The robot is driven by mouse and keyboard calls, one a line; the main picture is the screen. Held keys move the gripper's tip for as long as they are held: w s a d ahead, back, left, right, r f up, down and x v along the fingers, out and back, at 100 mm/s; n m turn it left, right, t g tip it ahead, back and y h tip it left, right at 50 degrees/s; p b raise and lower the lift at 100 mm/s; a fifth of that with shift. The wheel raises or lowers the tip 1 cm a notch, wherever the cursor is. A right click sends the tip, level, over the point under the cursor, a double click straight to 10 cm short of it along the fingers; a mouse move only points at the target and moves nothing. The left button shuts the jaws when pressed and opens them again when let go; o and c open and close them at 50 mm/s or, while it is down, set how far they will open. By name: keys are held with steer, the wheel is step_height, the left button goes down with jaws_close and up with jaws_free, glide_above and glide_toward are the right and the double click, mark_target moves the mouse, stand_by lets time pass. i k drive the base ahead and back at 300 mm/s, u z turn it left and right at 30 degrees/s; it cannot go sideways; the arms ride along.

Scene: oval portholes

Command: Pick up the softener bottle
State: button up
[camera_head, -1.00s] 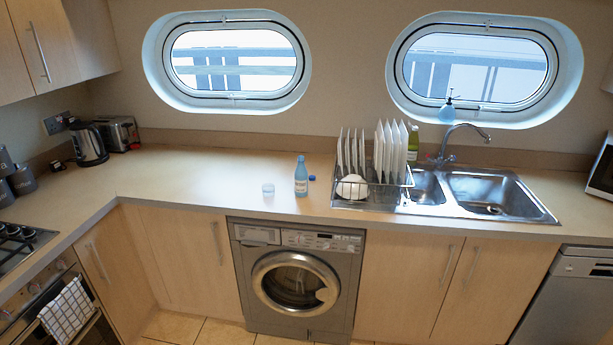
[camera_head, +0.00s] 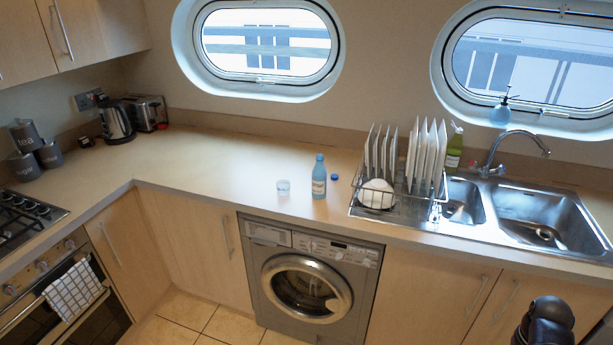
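The softener bottle is most likely the small light-blue bottle (camera_head: 319,180) with a pale label. It stands upright on the worktop above the washing machine, near the front edge. No gripper fingers show in view. A black, rounded part of my arm shows at the bottom right, well apart from the bottle. Nothing touches the bottle.
A small clear cup (camera_head: 283,187) stands left of the bottle, and a blue cap (camera_head: 334,177) lies close on its right. A dish rack (camera_head: 408,208) with plates stands further right beside the sink (camera_head: 545,222). The worktop (camera_head: 215,170) to the left is clear.

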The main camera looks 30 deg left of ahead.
mark_target(319, 172)
steer(key=u, duration=0.45)
steer(key=i, duration=1.25)
steer(key=u, duration=0.2)
